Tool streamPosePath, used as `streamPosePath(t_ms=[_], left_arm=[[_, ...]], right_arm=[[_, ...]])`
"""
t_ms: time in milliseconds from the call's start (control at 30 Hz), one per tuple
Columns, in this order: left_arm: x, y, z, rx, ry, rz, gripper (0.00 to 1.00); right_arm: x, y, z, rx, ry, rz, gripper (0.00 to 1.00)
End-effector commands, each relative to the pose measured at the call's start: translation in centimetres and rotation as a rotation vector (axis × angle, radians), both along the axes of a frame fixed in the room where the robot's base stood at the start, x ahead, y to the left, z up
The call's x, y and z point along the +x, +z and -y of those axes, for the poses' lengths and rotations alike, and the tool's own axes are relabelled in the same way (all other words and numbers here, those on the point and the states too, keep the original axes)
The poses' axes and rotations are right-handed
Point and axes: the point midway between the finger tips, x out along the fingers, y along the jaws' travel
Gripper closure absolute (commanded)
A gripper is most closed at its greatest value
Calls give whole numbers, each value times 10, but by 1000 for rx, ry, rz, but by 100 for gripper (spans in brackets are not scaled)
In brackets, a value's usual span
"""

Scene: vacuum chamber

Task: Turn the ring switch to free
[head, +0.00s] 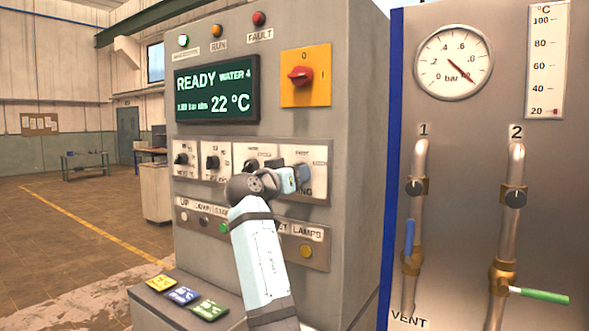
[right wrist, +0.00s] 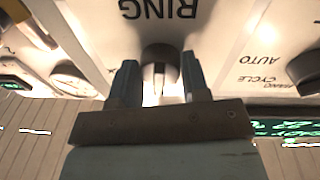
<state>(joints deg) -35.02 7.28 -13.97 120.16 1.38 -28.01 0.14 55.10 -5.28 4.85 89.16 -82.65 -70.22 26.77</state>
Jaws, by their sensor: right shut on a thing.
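The ring switch is a dark round knob (right wrist: 152,56) on a pale plate marked RING (right wrist: 160,10), which appears upside down in the right wrist view. A pale line on the knob runs roughly up and down in that picture. My right gripper (right wrist: 160,82) has a finger on each side of the knob and is shut on it. In the head view my right gripper (head: 301,177) is at the rightmost plate (head: 318,184) of the switch row and hides the knob. The plate's small position labels are not readable. My left gripper is not in view.
Beside the ring switch are other black knobs (head: 212,162), including one labelled CYCLE. Buttons (head: 306,251) sit below, and a red switch on a yellow plate (head: 305,92) above. A display (head: 216,88) reads READY. Pipes with valves (head: 411,262) stand at right.

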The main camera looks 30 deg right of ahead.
Motion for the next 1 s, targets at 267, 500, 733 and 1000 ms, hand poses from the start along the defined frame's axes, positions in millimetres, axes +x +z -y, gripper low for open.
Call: streamPosePath(t_ms=[267,500,733,1000], left_arm=[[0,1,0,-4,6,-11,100],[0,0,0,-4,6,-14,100],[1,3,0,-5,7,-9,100],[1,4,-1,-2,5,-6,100]], right_arm=[[0,1,0,-35,1,-82,81],[0,0,0,-43,0,-101,81],[0,0,0,-43,0,-101,81],[0,0,0,-42,1,-100,32]])
